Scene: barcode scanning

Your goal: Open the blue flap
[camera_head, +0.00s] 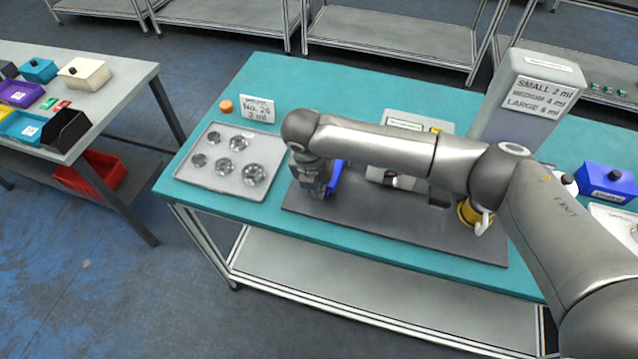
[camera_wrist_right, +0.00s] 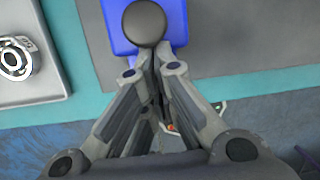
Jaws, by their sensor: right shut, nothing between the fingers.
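A blue flap or lid (camera_wrist_right: 112,24) with a round dark knob (camera_wrist_right: 145,22) shows at the top of the right wrist view. In the head view only a part of the blue piece (camera_head: 335,176) shows, on the dark mat, the rest hidden behind my right gripper (camera_head: 318,190). My right gripper, also in the right wrist view (camera_wrist_right: 157,70), is shut and empty. Its fingertips are at the near side of the knob; I cannot tell whether they touch it. My left gripper is in neither view.
The dark mat (camera_head: 430,230) lies on the teal table (camera_head: 270,85). A metal tray (camera_head: 215,185) with several round parts is to its left. A grey dispenser (camera_head: 520,105) stands behind my right arm. Another blue box (camera_head: 608,185) with a dark knob sits at the right.

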